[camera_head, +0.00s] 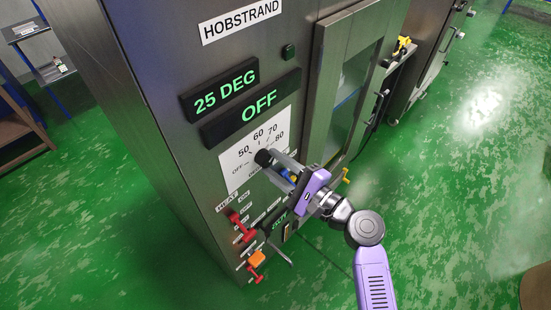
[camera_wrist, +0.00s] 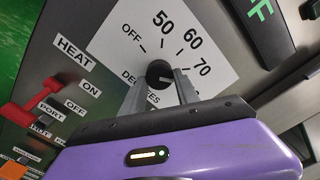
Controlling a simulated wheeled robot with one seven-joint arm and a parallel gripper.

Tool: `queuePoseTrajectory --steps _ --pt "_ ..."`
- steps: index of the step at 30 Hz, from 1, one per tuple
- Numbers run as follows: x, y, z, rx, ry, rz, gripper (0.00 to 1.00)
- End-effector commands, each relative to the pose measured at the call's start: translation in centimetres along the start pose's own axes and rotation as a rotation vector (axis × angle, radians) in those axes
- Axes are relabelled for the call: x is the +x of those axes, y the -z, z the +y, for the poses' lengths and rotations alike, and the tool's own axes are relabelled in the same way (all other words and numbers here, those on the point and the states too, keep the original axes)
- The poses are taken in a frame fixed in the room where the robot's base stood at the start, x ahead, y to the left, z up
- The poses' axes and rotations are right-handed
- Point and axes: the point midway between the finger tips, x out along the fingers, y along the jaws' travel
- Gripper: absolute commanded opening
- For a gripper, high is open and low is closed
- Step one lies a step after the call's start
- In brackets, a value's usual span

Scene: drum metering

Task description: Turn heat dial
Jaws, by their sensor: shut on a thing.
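The heat dial (camera_head: 263,158) is a round black knob on a white scale plate (camera_head: 240,160) marked OFF, 50, 60, 70 and 80. In the wrist view the dial (camera_wrist: 159,72) sits between my two grey fingers, which are shut on it. My gripper (camera_head: 273,162) reaches the dial from the lower right in the head view. The dial's pointer mark is hard to make out, so I cannot tell its setting. The lower part of the scale is partly hidden by my gripper.
Green displays read "25 DEG" (camera_head: 224,92) and "OFF" (camera_head: 258,106) above the dial. A red HEAT lever (camera_head: 241,226) is at the lower left, near its ON and OFF labels. An orange part (camera_head: 256,258) is below it. A glass door (camera_head: 349,95) is to the right.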

Motion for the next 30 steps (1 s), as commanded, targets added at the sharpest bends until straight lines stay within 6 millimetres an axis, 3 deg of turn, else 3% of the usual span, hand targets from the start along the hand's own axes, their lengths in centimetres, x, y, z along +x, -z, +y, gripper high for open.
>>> queuePoseTrajectory --steps 13,30 --pt "-0.10 0.02 0.12 0.322 -0.002 0.003 0.00" --pt "-0.10 0.12 0.35 0.422 -0.002 0.003 0.00"
